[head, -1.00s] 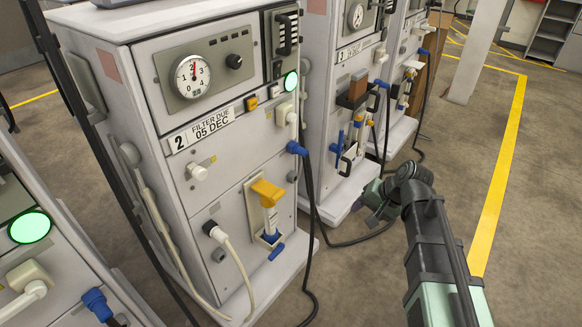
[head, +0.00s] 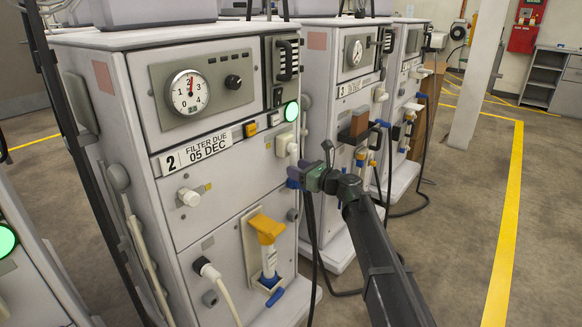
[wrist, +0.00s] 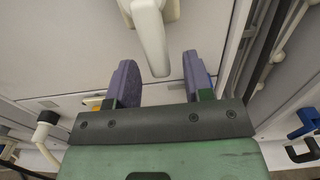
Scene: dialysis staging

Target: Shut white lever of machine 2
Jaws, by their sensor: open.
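Machine 2 (head: 215,75) is the pale cabinet with the "2 FILTER DUE 05 DEC" label (head: 195,147). Its white lever (head: 292,152) hangs down from a white block (head: 284,143) at the upper right of the front, below a lit green lamp. My gripper (head: 300,175) is just below the lever, at the cabinet's right edge. In the wrist view my gripper (wrist: 160,82) is open, with two purple fingers apart. The white lever (wrist: 150,40) points down, its lower end in line with the gap between the fingers. Whether anything touches cannot be told.
A blue hose fitting (head: 292,184) with a black hose is close by my gripper. Machine 3 (head: 345,100) stands to the right. Open floor (head: 450,220) lies at right.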

